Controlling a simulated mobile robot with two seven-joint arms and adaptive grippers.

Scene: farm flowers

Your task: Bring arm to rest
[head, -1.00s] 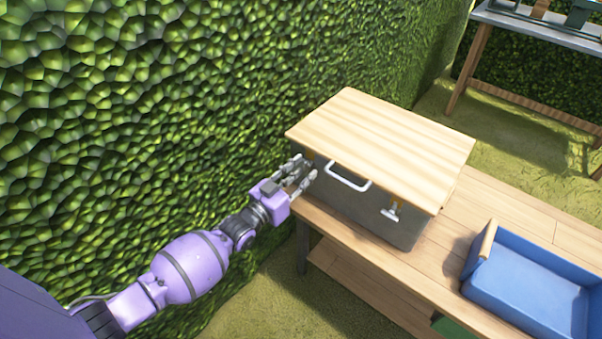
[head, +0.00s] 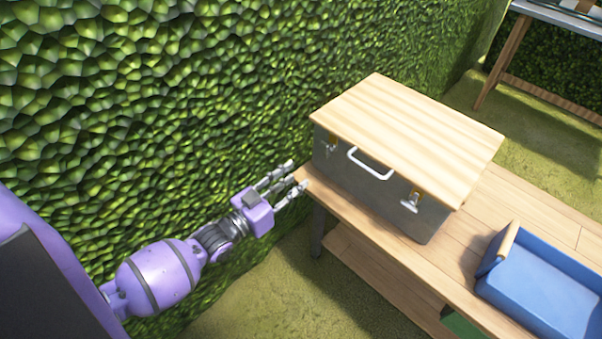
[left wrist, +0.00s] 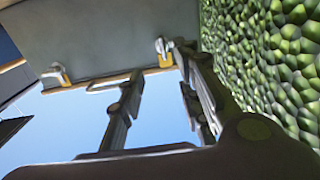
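My left gripper (head: 289,180) is in the head view, left of a grey box with a wooden lid and apart from it. Its fingers are spread with nothing between them. In the left wrist view the open fingers (left wrist: 160,95) show against blue sky. The grey box (head: 365,185) stands on a wooden table, its wooden lid (head: 410,140) down. It has a white handle (head: 370,163) and two metal latches, one at the left (head: 330,148) and one at the right (head: 411,201). My right gripper is not in view.
The wooden table (head: 375,238) has a lower shelf. A blue tray (head: 545,290) sits on it at the right. A green hedge (head: 150,100) runs close along the left, behind my left arm. Another table (head: 565,18) stands at the back right. Grass lies in front of the table.

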